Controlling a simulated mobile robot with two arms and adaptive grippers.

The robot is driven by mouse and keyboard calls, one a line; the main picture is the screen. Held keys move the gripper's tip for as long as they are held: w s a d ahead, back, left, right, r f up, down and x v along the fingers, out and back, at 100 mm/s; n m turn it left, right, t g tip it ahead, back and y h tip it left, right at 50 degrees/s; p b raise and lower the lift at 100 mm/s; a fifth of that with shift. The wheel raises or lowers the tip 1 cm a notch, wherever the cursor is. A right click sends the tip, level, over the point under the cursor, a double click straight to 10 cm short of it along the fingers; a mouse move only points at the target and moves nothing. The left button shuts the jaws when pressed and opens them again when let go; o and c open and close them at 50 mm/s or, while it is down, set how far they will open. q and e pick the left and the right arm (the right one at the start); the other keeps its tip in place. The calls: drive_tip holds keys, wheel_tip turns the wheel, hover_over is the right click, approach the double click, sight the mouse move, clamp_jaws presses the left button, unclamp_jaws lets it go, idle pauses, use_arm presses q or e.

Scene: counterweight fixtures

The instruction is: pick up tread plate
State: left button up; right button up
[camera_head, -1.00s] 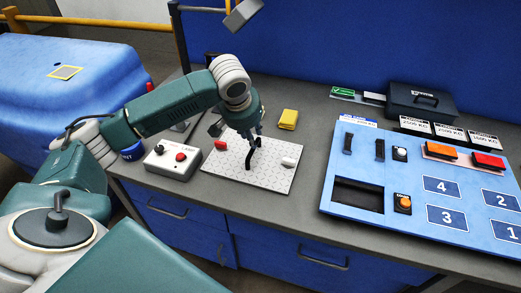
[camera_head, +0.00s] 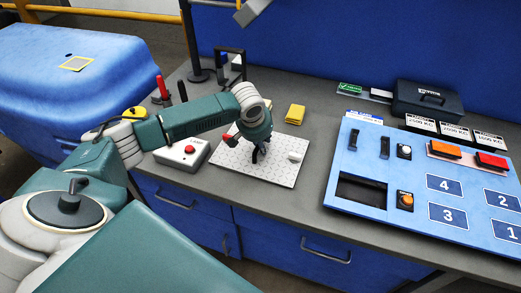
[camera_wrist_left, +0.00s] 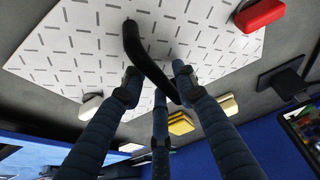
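The tread plate (camera_head: 270,176), a light grey plate with a dash pattern, lies flat on the grey bench; it also fills the top of the left wrist view (camera_wrist_left: 70,50). A black curved handle (camera_wrist_left: 146,55) rises from it. My left gripper (camera_head: 259,156) is just above the plate at the handle. In the left wrist view its blue fingers (camera_wrist_left: 156,88) are spread, with the handle reaching in among their tips. I cannot tell whether any finger touches it. The gripper partly hides the handle in the head view. My right gripper is not in view.
A control box with a red button (camera_head: 182,153) stands left of the plate. A white piece (camera_head: 297,156) sits on the plate's right side. A yellow block (camera_head: 295,114) lies behind it. A blue numbered panel (camera_head: 335,195) lies to the right. Some bench is clear between plate and panel.

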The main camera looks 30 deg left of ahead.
use_arm(q)
clamp_jaws()
drive_tip(key=shift+w+r, duration=0.1)
drive_tip(key=shift+r, duration=0.05)
